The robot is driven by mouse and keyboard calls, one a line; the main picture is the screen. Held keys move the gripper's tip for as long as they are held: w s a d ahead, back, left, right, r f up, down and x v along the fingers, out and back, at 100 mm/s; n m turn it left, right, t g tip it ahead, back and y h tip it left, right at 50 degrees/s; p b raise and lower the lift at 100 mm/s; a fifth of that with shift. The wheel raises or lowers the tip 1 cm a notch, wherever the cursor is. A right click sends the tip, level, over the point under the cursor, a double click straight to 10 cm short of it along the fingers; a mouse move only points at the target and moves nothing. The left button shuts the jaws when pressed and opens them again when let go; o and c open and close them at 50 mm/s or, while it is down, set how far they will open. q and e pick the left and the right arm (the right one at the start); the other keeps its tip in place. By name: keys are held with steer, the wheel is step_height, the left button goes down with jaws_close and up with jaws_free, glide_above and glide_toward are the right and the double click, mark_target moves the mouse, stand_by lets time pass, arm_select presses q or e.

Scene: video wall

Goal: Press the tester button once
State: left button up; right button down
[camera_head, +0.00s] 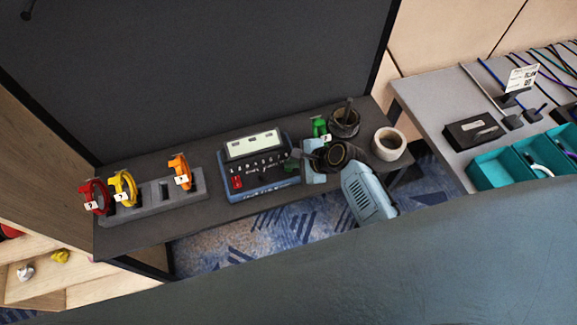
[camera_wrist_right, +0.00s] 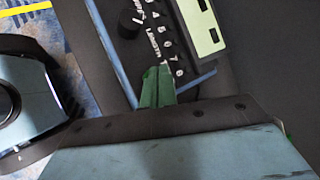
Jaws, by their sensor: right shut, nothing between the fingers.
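The tester (camera_head: 258,190) is a blue-edged box with a black face, a pale display and a row of small marks. It sits on the dark shelf. A red part (camera_head: 237,183), perhaps the button, is at its lower left. My right gripper (camera_head: 294,160) is at the tester's right edge, with its fingers together and empty. In the right wrist view, the tester (camera_wrist_right: 160,35) shows numbered marks, a black knob (camera_wrist_right: 130,22) and part of the display. The green tips of my right gripper (camera_wrist_right: 158,82) overlap its edge there; contact cannot be told. My left gripper is not in view.
A grey rack (camera_head: 150,207) with red, yellow and orange cable coils stands left of the tester. A green coil (camera_head: 319,127), a dark cup (camera_head: 344,122) and a white tape roll (camera_head: 388,144) are to the right. A table (camera_head: 440,100) with teal bins stands further right.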

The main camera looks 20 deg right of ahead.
steer(key=shift+f, duration=0.4)
stand_by(0.5)
steer(key=shift+r, duration=0.1)
steer(key=shift+r+p, duration=0.75)
steer(key=shift+p, duration=0.1)
step_height(320, 180, up, 5)
steer(key=p, duration=0.5)
steer(key=shift+p, duration=0.4)
stand_by(0.5)
